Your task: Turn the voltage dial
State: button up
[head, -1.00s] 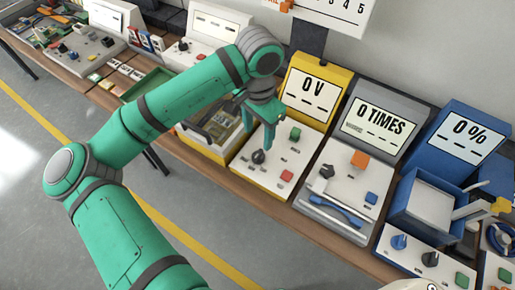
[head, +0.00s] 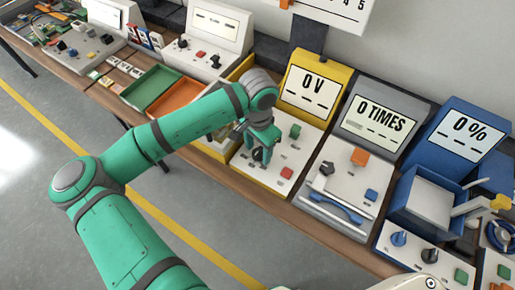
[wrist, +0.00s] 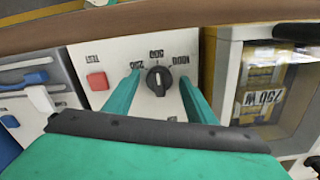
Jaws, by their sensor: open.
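The voltage dial (wrist: 159,80) is a black knob with a white pointer line on the white panel of the yellow "0 V" machine (head: 317,82). Number labels sit around the dial, upside down in the wrist view. My gripper (head: 259,155) is open and lowered over the dial. In the wrist view its two green fingers stand on either side of the knob, with a gap on each side. In the head view the gripper partly hides the dial. The display (head: 312,89) reads 0 V.
A red button (wrist: 97,81) lies beside the dial, and a green button (head: 295,131) sits higher on the panel. The grey "0 TIMES" machine (head: 378,122) stands to the right. A glass-topped box (wrist: 273,81) stands close by on the other side.

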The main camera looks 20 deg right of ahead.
jog(key=shift+s+d, duration=0.1)
jog(key=c, duration=1)
jog(key=shift+c, duration=0.2)
jog(key=shift+n, duration=1)
jog(key=o, duration=1)
jog(key=shift+o, duration=0.2)
